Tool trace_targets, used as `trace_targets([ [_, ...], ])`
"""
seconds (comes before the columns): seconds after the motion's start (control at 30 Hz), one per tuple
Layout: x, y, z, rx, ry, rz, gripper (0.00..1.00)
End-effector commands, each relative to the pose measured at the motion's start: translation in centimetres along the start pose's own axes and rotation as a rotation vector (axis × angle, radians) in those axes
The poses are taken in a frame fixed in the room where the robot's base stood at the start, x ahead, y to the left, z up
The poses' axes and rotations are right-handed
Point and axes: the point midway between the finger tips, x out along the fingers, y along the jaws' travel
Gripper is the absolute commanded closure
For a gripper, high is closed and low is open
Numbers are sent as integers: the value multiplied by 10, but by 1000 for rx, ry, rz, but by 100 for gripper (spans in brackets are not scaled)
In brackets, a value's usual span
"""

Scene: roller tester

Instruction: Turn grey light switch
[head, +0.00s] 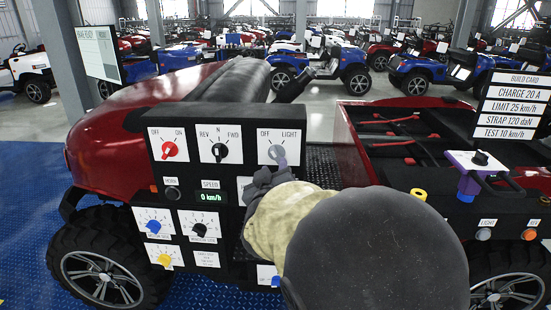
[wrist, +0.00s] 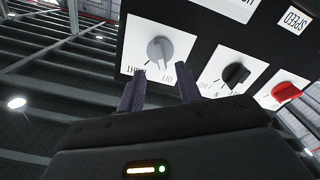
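The grey light switch (head: 277,152) is a round knob on a white plate marked OFF and LIGHT, at the upper right of the black control panel. The wrist view shows the grey knob (wrist: 160,49) upside down, and I cannot tell its setting for certain. My gripper (head: 281,165) is just below the knob in the head view, its body partly hidden by my arm. In the wrist view, my gripper (wrist: 162,80) has its two dark purple fingers apart. The knob lies just beyond the fingertips, between their lines, and nothing is held.
A black selector knob (head: 219,151) and a red OFF/ON knob (head: 169,149) sit left of the grey one. Below are a speed display (head: 211,197), a blue knob (head: 154,226) and a yellow knob (head: 165,259). My arm covers the panel's lower right.

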Motion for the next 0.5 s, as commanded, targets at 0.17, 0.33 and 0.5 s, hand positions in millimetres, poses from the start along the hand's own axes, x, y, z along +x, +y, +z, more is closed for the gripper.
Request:
trace_targets([
  [0.17,28,1,-1,-4,0,3,65],
  [0.33,44,0,0,-1,0,1,65],
  [0.5,48,0,0,-1,0,0,65],
])
